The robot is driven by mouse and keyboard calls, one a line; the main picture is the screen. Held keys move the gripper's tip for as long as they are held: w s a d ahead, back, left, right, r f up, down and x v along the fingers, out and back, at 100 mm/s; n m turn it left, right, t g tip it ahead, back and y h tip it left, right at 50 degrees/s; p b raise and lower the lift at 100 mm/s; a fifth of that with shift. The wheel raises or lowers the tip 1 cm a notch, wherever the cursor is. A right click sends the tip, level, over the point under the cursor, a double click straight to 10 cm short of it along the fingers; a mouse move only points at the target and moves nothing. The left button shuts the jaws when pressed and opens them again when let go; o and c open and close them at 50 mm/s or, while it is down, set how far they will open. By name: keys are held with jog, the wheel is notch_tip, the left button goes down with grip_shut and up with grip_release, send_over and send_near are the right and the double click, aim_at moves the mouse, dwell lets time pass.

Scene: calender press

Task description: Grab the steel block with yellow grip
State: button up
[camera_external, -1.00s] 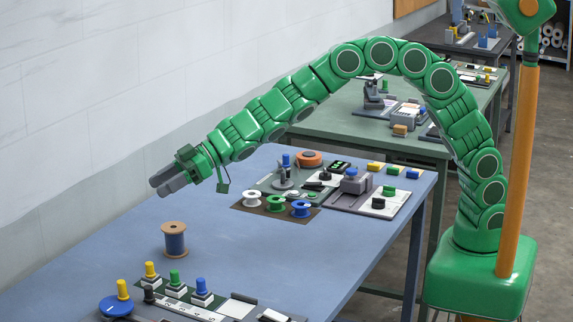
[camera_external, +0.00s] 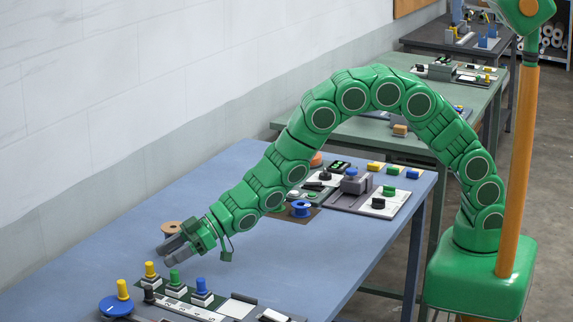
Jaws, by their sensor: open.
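The steel block with yellow grip (camera_external: 150,272) stands upright at the left end of a short row on the near part of the blue table. Blocks with a green grip (camera_external: 175,281) and a blue grip (camera_external: 202,290) stand to its right. My gripper (camera_external: 168,255) is open with nothing between its grey fingers. Its fingertips point left and down, a little above and behind the yellow-grip block in the picture, apart from it. The lower part of the block is small, so its detail is hard to tell.
A spool (camera_external: 172,226) stands just behind my fingers and is mostly hidden by them. A blue disc (camera_external: 115,306) with another yellow knob and a small black knob (camera_external: 149,294) lie close in front. The table (camera_external: 300,255) is clear to the right of my gripper.

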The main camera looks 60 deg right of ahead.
aim_at(151, 263)
jog(key=shift+x, duration=2.3)
jog(key=shift+w+r+x, duration=0.1)
jog(key=shift+w+x, duration=0.05)
jog(key=shift+x, duration=0.65)
jog(key=shift+w+r+x, duration=0.1)
jog(key=shift+w+x, duration=0.05)
jog(key=shift+x, duration=0.7)
jog(key=shift+d, duration=0.1)
jog(key=shift+c, duration=0.3)
grip_shut()
